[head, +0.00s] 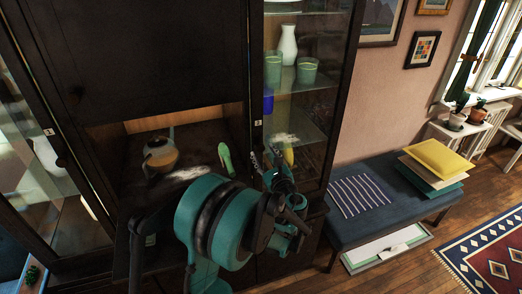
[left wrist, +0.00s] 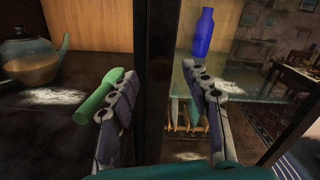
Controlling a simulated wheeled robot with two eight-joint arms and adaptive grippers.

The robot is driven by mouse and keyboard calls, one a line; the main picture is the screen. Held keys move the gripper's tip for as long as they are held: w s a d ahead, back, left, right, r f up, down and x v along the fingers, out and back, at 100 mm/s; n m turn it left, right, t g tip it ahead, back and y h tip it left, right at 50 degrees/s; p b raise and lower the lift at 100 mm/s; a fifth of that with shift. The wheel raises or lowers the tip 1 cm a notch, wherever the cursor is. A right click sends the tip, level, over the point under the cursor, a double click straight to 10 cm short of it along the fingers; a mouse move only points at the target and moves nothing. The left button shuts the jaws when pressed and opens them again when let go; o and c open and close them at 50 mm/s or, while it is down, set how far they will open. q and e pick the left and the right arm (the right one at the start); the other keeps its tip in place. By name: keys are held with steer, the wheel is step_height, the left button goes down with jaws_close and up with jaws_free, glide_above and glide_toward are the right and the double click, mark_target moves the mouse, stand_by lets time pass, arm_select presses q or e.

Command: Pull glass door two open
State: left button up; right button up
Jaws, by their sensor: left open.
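Glass door two (head: 257,139) is the narrow glazed door on the right of the dark cabinet, with a small white label on its frame. It looks closed. Its dark wooden upright with a round dark knob (left wrist: 159,69) stands in the middle of the left wrist view. My left gripper (head: 265,156) is in front of the lower part of this door's left edge. In the left wrist view its two fingers (left wrist: 160,88) are apart, one on each side of the upright, with the knob beyond the fingertips. Nothing is between them that I can see gripped. My right gripper is not in view.
An open niche left of the door holds a teapot (head: 160,154) and a green object (head: 225,159). Behind the glass are a white vase (head: 288,45), green cups (head: 306,71) and a blue bottle (left wrist: 203,33). A blue bench (head: 345,227) stands to the right.

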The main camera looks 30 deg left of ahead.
mark_target(261, 149)
arm_select(q)
steer(key=shift+x, duration=1.6)
jaws_close()
steer(key=shift+s+d, duration=0.1)
steer(key=shift+d, duration=0.05)
